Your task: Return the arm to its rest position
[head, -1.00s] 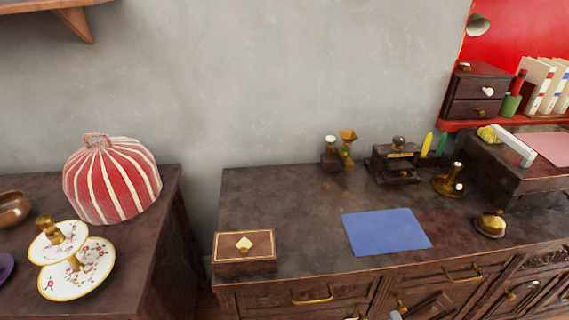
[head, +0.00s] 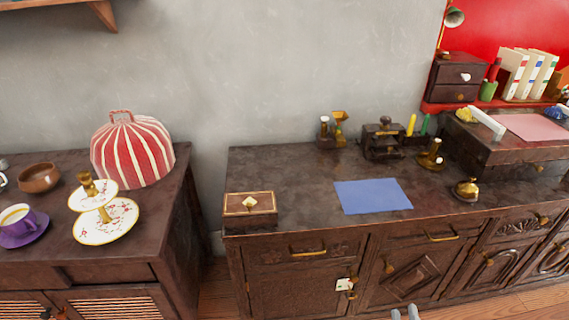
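Only the grey fingertips of my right gripper (head: 404,313) show, at the bottom edge of the head view. They stand a little apart with nothing seen between them. They are low in front of the dark wooden sideboard (head: 300,170), clear of its top. The rest of my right arm is below the frame. My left gripper and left arm are not in view.
On the sideboard are a wooden box (head: 250,204), a blue sheet (head: 373,196), a brass bell (head: 466,190) and desk pieces. The left cabinet holds a striped tea cosy (head: 133,150), a tiered plate stand (head: 108,222) and a purple cup (head: 18,222). Floor shows between the cabinets.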

